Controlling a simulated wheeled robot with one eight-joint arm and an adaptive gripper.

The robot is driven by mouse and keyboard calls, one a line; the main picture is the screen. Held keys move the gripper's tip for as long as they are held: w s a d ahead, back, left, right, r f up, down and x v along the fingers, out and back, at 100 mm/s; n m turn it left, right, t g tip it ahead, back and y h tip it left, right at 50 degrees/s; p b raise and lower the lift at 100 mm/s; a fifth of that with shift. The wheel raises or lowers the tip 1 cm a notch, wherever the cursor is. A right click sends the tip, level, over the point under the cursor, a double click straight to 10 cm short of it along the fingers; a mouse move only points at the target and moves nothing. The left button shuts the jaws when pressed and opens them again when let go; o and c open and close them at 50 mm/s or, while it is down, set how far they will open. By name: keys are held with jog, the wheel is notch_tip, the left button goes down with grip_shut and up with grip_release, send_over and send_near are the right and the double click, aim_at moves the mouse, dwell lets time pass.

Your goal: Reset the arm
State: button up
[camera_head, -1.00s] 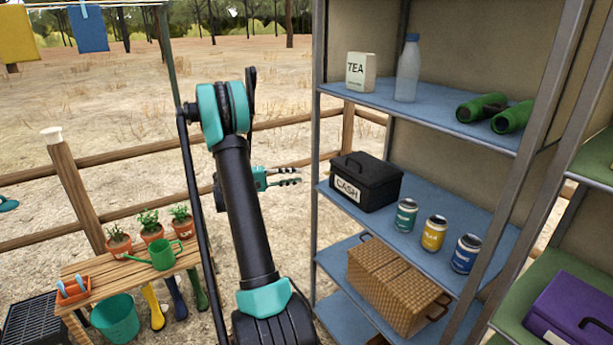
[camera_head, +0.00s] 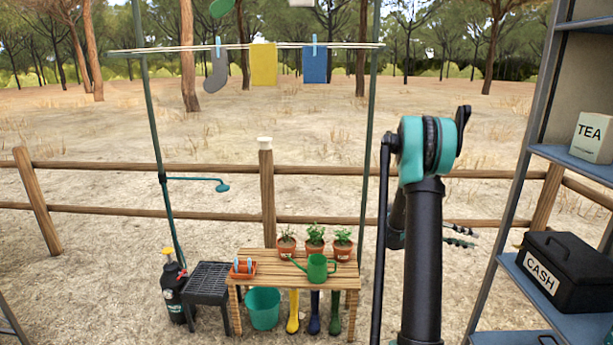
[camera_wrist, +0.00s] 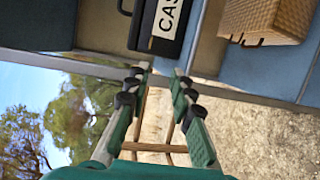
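My arm (camera_head: 424,230) stands upright at the right of the head view, its black and teal links folded at a high joint. My gripper (camera_head: 466,236) shows partly behind the arm, pointing right towards the shelf. In the wrist view my gripper (camera_wrist: 159,76) has its two fingers apart, with nothing between them. It is in the air, apart from the shelf goods.
A shelf unit (camera_head: 515,200) at the right holds a black cash box (camera_head: 585,275) and a tea box (camera_head: 591,138). A wooden bench (camera_head: 260,284) with potted plants and a green watering can (camera_head: 316,268) stands ahead. A fence (camera_head: 266,195) runs behind.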

jog(key=s+a+f+n+t+y, duration=0.1)
jog(key=s+a+f+t+y, duration=0.2)
jog(key=a, duration=0.9)
jog(key=s+a+f+n+t+y, duration=0.2)
jog(key=s+a+y, duration=0.5)
jog(key=a, duration=0.5)
jog(key=s+a+f+n+t+y, duration=0.1)
jog(key=s+a+f+t+y, duration=0.4)
jog(key=s+a, duration=0.3)
jog(key=a+t, duration=0.1)
jog(key=a, duration=0.3)
jog(key=shift+s, duration=0.25)
jog(key=shift+s+a+f, duration=0.1)
